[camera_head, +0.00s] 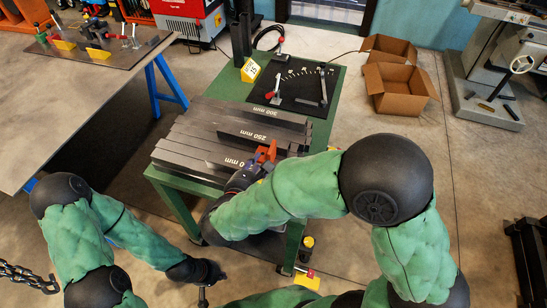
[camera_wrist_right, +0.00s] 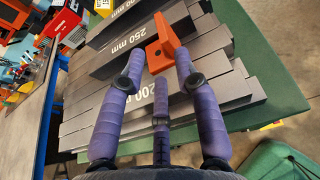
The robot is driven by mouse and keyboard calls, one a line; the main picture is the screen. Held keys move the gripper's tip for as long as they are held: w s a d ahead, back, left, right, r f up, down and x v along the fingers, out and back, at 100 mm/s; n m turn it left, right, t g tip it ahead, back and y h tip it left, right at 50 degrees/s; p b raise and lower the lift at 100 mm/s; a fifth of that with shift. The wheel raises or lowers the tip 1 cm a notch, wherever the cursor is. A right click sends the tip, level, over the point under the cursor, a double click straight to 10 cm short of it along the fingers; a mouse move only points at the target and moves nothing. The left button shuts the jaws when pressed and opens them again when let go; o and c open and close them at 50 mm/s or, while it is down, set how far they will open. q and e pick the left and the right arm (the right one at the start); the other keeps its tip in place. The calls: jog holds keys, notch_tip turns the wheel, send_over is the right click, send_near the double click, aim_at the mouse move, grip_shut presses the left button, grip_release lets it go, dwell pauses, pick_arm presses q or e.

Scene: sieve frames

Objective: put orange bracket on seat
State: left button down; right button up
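The orange bracket (camera_head: 267,152) is at the front right of the stacked grey bars; it also shows in the right wrist view (camera_wrist_right: 161,43). My right gripper (camera_head: 257,166) is over the bars at the bracket. In the right wrist view its purple fingers (camera_wrist_right: 160,58) are spread, with the bracket between and just beyond their tips and a gap on the left side. It looks open. My left gripper (camera_head: 205,278) is low, beside the green table's front; its fingers are too dark and small to judge. I cannot tell which part is the seat.
The bars, marked 250 mm (camera_head: 258,134) and 300 mm, cover the front of the green table (camera_head: 226,94). A dark plate with a scale (camera_head: 305,88) and a yellow marker (camera_head: 250,70) are behind. Cardboard boxes (camera_head: 398,91) stand on the floor right. A grey workbench (camera_head: 84,98) is left.

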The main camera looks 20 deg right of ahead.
aim_at(270, 148)
jog(key=b+x, duration=0.3)
jog(key=x, duration=0.7)
jog(key=shift+w, duration=0.1)
jog(key=shift+d, duration=0.1)
jog(key=shift+c, duration=0.3)
grip_shut()
